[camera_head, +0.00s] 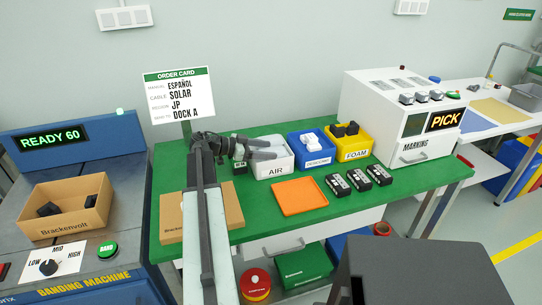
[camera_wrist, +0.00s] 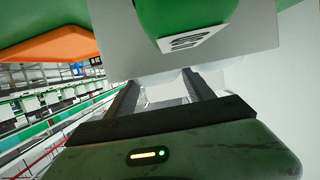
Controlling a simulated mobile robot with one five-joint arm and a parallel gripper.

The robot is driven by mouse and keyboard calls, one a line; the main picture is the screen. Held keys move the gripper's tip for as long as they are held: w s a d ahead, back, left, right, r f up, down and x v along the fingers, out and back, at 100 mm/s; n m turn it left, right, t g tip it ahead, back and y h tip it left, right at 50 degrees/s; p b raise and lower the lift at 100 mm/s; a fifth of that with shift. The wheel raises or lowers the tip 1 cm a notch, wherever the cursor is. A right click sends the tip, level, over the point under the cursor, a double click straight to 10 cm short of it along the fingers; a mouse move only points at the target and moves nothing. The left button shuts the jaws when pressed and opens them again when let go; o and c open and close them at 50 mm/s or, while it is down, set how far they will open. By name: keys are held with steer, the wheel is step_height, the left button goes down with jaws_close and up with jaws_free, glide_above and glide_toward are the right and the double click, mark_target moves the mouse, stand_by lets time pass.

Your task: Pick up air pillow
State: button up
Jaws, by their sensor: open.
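The white bin labelled AIR (camera_head: 278,170) stands on the green table, left of the blue bin. My gripper (camera_head: 270,149) is over this bin, its two fingers apart and reaching across the top. In the wrist view my gripper (camera_wrist: 162,86) is open, with a pale, see-through shape (camera_wrist: 163,93) between the fingers that looks like an air pillow. I cannot tell whether the fingers touch it. In the head view the bin's contents are mostly hidden by my gripper.
A blue bin (camera_head: 298,161) and a yellow FOAM bin (camera_head: 356,155) stand to the right. An orange tray (camera_head: 300,208) lies in front, beside several black packs (camera_head: 358,180). A cardboard box (camera_head: 172,226) sits partly behind my arm. The marking machine (camera_head: 420,150) stands at the table's right end.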

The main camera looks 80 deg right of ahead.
mark_target(265, 150)
steer(key=shift+w, duration=0.1)
steer(key=c, duration=1)
steer(key=shift+o, duration=0.2)
steer(key=shift+r+p, duration=0.55)
steer(key=shift+p, duration=0.05)
step_height(265, 150, up, 4)
steer(key=p, duration=0.3)
steer(key=shift+f, duration=0.25)
steer(key=w+a, duration=0.2)
steer(key=a, duration=0.5)
steer(key=w+a, duration=0.3)
steer(key=a, duration=0.5)
steer(key=shift+w+r+p, duration=0.25)
steer(key=shift+p, duration=0.2)
